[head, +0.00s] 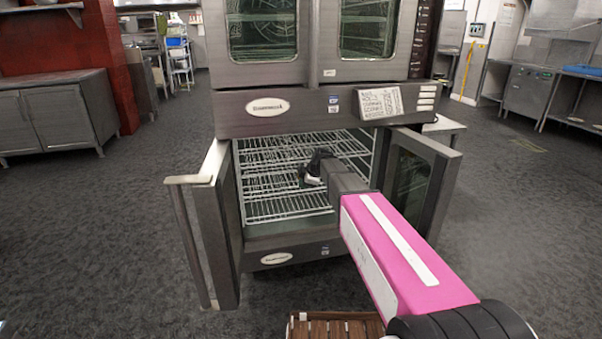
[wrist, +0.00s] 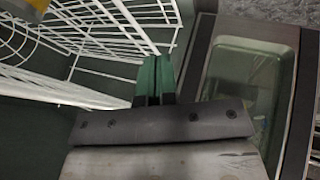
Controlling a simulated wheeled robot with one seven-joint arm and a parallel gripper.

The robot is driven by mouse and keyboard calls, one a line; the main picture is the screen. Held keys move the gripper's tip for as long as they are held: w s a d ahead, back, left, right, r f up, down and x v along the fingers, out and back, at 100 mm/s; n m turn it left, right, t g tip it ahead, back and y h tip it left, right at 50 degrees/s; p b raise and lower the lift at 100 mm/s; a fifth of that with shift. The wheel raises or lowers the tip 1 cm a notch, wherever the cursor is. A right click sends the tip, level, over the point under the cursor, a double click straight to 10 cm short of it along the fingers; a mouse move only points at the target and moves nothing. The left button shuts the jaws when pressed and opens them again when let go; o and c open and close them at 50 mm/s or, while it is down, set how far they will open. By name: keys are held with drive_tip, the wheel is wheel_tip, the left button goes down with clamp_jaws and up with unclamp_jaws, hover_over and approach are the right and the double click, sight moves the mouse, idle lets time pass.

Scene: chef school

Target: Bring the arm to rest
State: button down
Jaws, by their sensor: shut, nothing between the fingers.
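My arm reaches from the lower right of the head view into the open lower oven (head: 275,258). My gripper (head: 308,178) is inside the oven opening, in front of the white wire racks (head: 285,205). In the wrist view the green fingers of my gripper (wrist: 153,68) are together with nothing between them. The wire racks (wrist: 110,45) show beyond the fingers. Whether the gripper touches a rack cannot be told.
The left oven door (head: 215,215) stands open towards me, with a long handle. The right door (head: 420,185) stands open beside my arm; its glass also shows in the wrist view (wrist: 245,90). A slatted wooden thing (head: 335,328) is at the bottom. Floor is clear on both sides.

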drive_tip(key=s+d+f+m+g+h, duration=0.1)
drive_tip(key=s+d+f+m, duration=0.2)
drive_tip(key=s+d+m, duration=0.3)
drive_tip(key=s+d+f+m+g+h, duration=0.1)
drive_tip(key=s+d+m, duration=0.6)
drive_tip(key=s, duration=0.7)
drive_tip(key=s+d+f+m+g+h, duration=0.1)
drive_tip(key=s+d+f+m+h, duration=0.2)
drive_tip(key=s+d+f+m, duration=0.3)
drive_tip(key=s+d, duration=0.2)
drive_tip(key=s, duration=0.3)
drive_tip(key=shift+d+m+g, duration=0.2)
drive_tip(key=shift+m+g, duration=0.2)
